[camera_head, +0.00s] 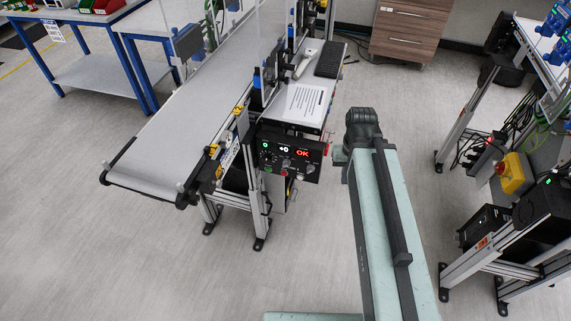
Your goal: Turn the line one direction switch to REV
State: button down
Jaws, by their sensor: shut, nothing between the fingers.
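A black control box (288,156) hangs at the near end of a belt conveyor, just left of the picture's middle. Its face has lit readouts with a green "0", a white "+0" and a red "OK". Small knobs and buttons sit below them; which one is the direction switch, and where it points, is too small to tell. My arm rises from the bottom right of centre to a dark joint. My gripper (338,157) shows only in part beside that joint, just right of the box. It is shut and empty; I cannot tell whether it touches the box.
The grey conveyor belt (190,120) runs away behind the box. A side shelf with a paper sheet (303,104) and a keyboard (330,60) is above it. On the right stand metal frames and a yellow box with a red button (514,173). Floor is clear at lower left.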

aim_at(287, 163)
jog(key=u, duration=0.4)
jog(key=k, duration=1.35)
jog(key=u, duration=0.85)
jog(key=i, duration=0.85)
jog(key=u, duration=0.85)
jog(key=i, duration=0.3)
jog(key=u, duration=0.3)
